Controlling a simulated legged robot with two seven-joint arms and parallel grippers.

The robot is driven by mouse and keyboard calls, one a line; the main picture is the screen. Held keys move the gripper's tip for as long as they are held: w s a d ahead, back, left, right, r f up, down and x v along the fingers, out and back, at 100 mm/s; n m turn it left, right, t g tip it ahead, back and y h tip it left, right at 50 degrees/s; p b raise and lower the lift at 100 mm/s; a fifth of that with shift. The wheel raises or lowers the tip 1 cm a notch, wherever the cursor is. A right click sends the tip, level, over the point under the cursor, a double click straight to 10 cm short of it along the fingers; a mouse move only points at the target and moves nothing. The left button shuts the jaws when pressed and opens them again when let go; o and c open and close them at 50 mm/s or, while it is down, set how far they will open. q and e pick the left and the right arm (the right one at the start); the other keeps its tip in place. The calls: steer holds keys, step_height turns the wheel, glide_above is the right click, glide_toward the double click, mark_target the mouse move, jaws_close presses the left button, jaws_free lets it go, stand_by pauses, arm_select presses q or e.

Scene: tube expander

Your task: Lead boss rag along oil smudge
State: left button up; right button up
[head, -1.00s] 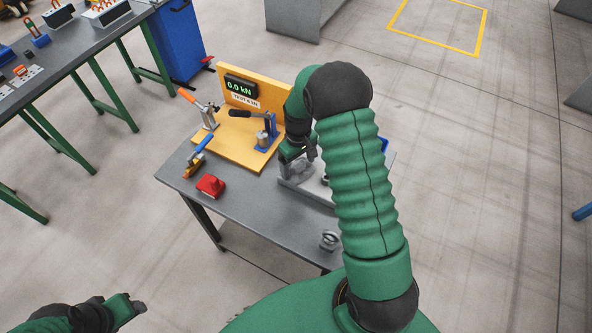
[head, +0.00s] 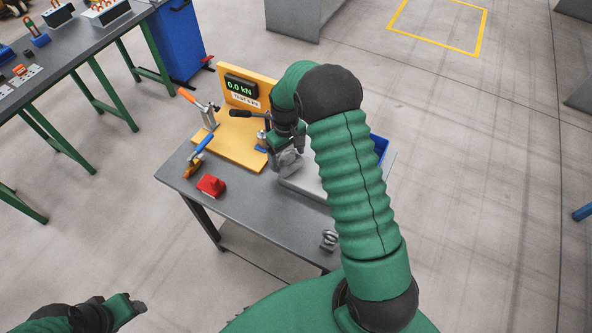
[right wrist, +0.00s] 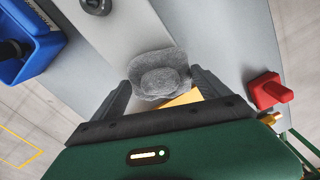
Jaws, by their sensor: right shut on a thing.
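The grey rag (right wrist: 160,76) is a rounded, bunched cloth between the fingers of my right gripper (right wrist: 163,88) in the right wrist view. In the head view the rag (head: 288,164) shows just below my right gripper (head: 285,148), at the left end of a light grey plate (head: 308,184). The rag appears to be at the plate's edge; I cannot tell whether it touches the surface. No oil smudge can be made out; the rag, gripper and arm cover part of the plate. My left gripper (head: 132,306) is empty at the lower left, away from the table.
A yellow fixture (head: 236,139) with a display and lever clamps stands behind the rag. A red block (head: 211,185) and a metal part (head: 329,240) sit on the grey table (head: 250,213). A blue bin (right wrist: 28,45) lies beyond the plate. The table's front middle is clear.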

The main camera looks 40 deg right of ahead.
step_height(320, 180, up, 5)
steer(key=p, duration=0.4)
steer(key=shift+r, duration=0.15)
steer(key=shift+s, duration=0.1)
